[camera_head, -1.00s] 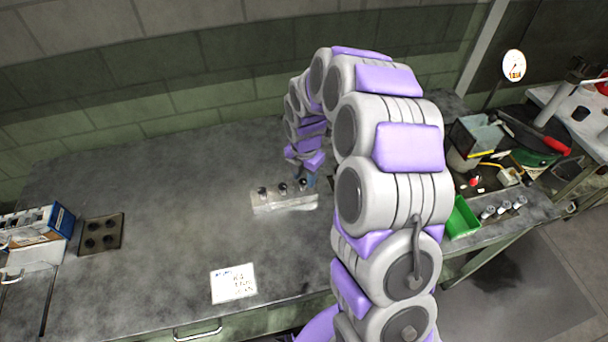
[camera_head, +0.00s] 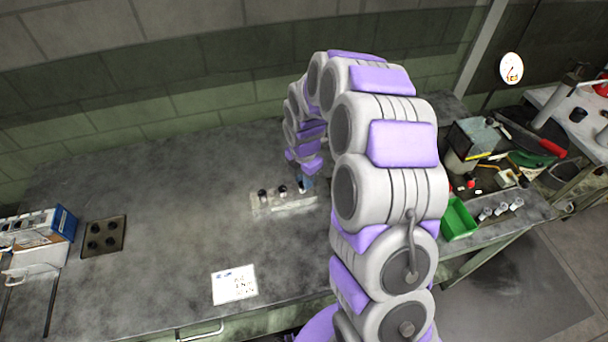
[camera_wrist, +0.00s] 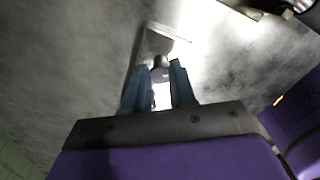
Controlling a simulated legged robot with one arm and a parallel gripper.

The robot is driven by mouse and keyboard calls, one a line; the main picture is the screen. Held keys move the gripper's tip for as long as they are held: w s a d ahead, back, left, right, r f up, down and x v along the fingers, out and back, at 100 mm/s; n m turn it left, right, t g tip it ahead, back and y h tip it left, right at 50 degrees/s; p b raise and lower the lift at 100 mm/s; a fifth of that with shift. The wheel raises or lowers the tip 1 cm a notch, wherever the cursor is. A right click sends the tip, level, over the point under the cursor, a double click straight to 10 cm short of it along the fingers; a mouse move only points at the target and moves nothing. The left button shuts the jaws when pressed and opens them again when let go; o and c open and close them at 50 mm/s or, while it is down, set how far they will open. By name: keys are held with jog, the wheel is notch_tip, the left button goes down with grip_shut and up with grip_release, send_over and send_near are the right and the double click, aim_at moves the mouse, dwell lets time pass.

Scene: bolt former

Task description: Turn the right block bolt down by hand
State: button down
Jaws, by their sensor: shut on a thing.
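A pale grey block (camera_head: 292,206) lies on the grey workbench, with bolts along its top. The left bolt (camera_head: 263,195) and the middle bolt (camera_head: 283,190) stand upright with dark heads, and nothing touches them. My gripper (camera_head: 303,186) is at the block's right end, pointing down, and its fingers cover the right bolt in the head view. In the wrist view, my two blue fingers (camera_wrist: 158,76) are shut on the right bolt, whose dark head (camera_wrist: 160,65) shows between the tips. The block (camera_wrist: 168,36) extends beyond it. The bolt's lower part cannot be made out.
A white note card (camera_head: 234,285) lies at the bench front, and a dark plate with round holes (camera_head: 103,236) lies at left beside a blue-and-white box (camera_head: 62,223). A green bin (camera_head: 459,220) and tools crowd the right.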

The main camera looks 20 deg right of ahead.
jog(key=m+p, duration=0.2)
jog(key=m, duration=0.1)
jog(key=shift+s+r+m+p, duration=0.1)
jog(key=shift+s+m+p, duration=0.05)
jog(key=shift+m+p, duration=0.15)
jog(key=m+p, duration=0.2)
jog(key=m, duration=0.2)
jog(key=m+p, duration=0.1)
jog(key=m, duration=0.4)
jog(key=shift+s+p, duration=0.1)
jog(key=shift+p, duration=0.3)
jog(key=m+p, duration=0.1)
jog(key=m, duration=0.3)
jog(key=shift+a+m, duration=0.1)
jog(key=shift+m, duration=0.2)
jog(key=m+p, duration=0.1)
jog(key=m, duration=0.2)
jog(key=shift+a+m, duration=0.1)
jog(key=shift+m, duration=0.2)
jog(key=m, duration=0.3)
jog(key=shift+m+p, duration=0.3)
jog(key=shift+p, duration=0.05)
jog(key=m+p, duration=0.1)
jog(key=m, duration=0.3)
jog(key=shift+a, duration=0.15)
jog(key=shift+m+p, duration=0.35)
jog(key=shift+m, duration=1.35)
jog(key=shift+w, duration=0.2)
